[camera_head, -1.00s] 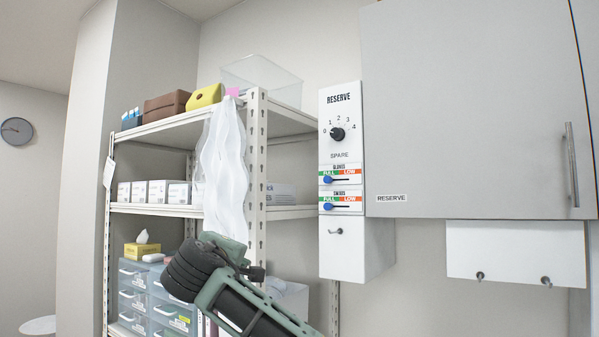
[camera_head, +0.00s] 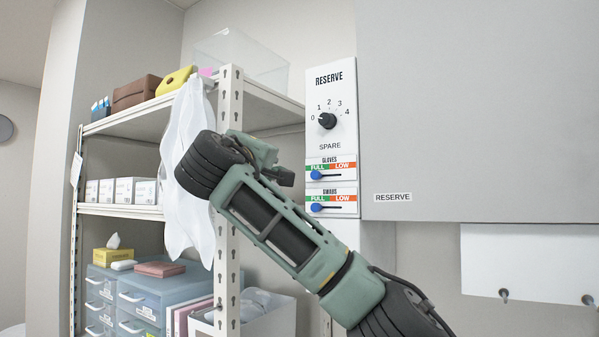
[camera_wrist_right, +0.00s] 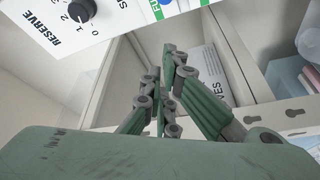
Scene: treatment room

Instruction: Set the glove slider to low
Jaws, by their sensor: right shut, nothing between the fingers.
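The white RESERVE panel (camera_head: 331,90) shows a gloves slider (camera_head: 316,175) with its blue knob at the left end, by the green FULL label. The red LOW label (camera_head: 342,167) is to its right. My right gripper (camera_head: 286,178) is just left of the panel in the head view, shut and empty, apart from the knob as far as I can tell. In the right wrist view my right gripper (camera_wrist_right: 168,50) has its fingers together below the panel's edge. A blue knob (camera_wrist_right: 163,2) is cut off at the top there. My left gripper is not in view.
A second slider (camera_head: 316,206) sits just below, also at FULL. A black dial (camera_head: 327,121) is above. A shelf rack (camera_head: 229,200) with a hanging translucent sheet (camera_head: 187,220) stands left, behind my arm. A grey cabinet (camera_head: 470,110) is right of the panel.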

